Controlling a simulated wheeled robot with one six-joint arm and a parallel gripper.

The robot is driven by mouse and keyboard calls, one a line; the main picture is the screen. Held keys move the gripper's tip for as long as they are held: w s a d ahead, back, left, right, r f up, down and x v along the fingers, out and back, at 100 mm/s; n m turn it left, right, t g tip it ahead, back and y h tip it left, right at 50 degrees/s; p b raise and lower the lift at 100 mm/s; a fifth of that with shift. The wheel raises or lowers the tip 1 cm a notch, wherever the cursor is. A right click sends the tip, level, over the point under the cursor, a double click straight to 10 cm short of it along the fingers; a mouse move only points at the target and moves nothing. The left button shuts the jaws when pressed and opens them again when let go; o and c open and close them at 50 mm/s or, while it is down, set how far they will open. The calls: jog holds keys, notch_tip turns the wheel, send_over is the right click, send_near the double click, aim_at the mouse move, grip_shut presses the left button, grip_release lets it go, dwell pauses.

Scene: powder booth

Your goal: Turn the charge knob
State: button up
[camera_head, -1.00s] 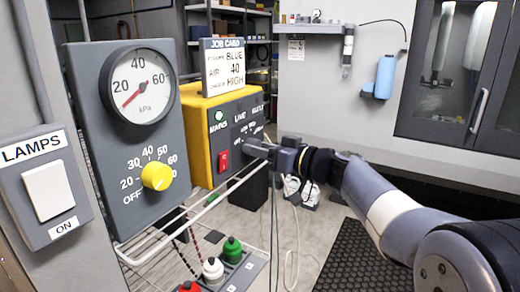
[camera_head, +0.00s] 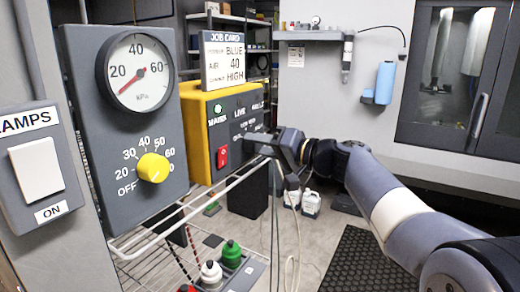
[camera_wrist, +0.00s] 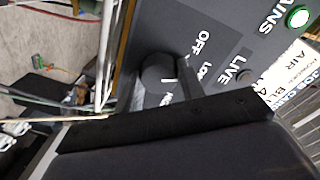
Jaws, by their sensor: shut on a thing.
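The charge knob is a dark grey round knob (camera_wrist: 157,72) on the grey face of the yellow control box (camera_head: 197,140). In the wrist view, OFF and LOW are readable beside it; the other labels are partly hidden. My gripper (camera_head: 258,141) is at the knob, its jaws closed on it, and covers it in the head view. One dark finger (camera_wrist: 187,78) shows against the knob in the wrist view. The job card (camera_head: 223,60) on top of the box reads BLUE, AIR 40, CHARGE HIGH.
A red switch (camera_head: 222,152) and a lit green MAINS lamp (camera_head: 217,108) are left of my gripper. The grey gauge panel with a yellow knob (camera_head: 153,168) stands nearer left.

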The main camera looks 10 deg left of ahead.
jog(key=shift+w+m+g+p, duration=0.1)
jog(key=shift+m+g+p, duration=0.3)
jog(key=shift+m+p, duration=2.8)
jog(key=shift+m+g+p, duration=0.4)
jog(key=shift+m+p, duration=0.3)
jog(key=shift+m, duration=4.9)
jog(key=shift+f, duration=0.15)
jog(key=o, duration=1)
jog(key=b+v, duration=0.3)
jog(key=v, duration=0.8)
jog(key=shift+f, duration=0.1)
jog(key=shift+a, duration=0.1)
